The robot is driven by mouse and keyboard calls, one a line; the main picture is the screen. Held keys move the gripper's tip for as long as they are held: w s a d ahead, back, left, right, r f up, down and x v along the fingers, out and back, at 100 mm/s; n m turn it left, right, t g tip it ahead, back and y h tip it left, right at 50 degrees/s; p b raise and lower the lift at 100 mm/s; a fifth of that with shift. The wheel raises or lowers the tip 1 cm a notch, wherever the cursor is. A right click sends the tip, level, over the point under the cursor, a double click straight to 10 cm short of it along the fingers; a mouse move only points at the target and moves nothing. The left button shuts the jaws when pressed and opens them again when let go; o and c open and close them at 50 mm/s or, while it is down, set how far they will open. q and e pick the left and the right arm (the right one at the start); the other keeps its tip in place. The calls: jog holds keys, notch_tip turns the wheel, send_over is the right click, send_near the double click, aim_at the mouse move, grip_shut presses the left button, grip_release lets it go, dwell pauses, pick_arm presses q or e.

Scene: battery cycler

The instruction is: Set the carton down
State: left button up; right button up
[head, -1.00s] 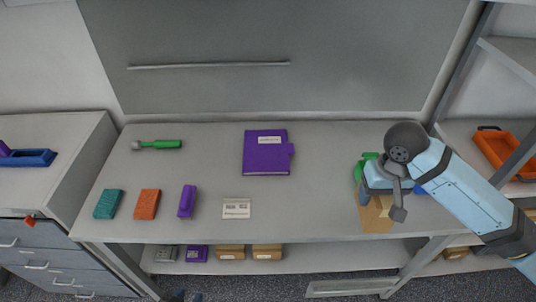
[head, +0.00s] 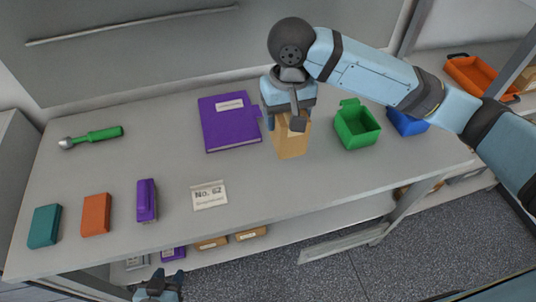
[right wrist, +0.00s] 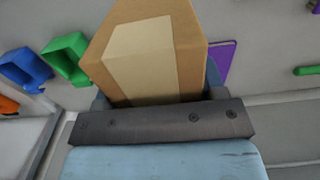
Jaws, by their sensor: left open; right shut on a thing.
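The tan carton (head: 291,146) is in my right gripper (head: 289,118), over the worktable between the purple book and the green bin. I cannot tell whether its underside touches the tabletop. In the right wrist view the carton (right wrist: 150,50) fills the space ahead of the jaws (right wrist: 160,118), with a paler panel on its face. My left gripper (head: 160,284) is open and empty at the bottom edge of the head view, in front of the table.
The purple book (head: 229,122) lies left of the carton. The green bin (head: 357,128) and blue bin (head: 407,120) stand to its right. A "No. 62" card (head: 209,196), purple stapler-like object (head: 147,200), orange block (head: 96,214), teal block (head: 45,226) and green-handled tool (head: 92,137) lie left.

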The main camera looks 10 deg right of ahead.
notch_tip(320, 180, down, 17)
jog(key=shift+w+f, duration=0.1)
jog(key=shift+w, duration=0.05)
jog(key=shift+f, duration=0.1)
dwell(0.4)
jog(key=o, duration=1)
jog(key=shift+f, duration=0.15)
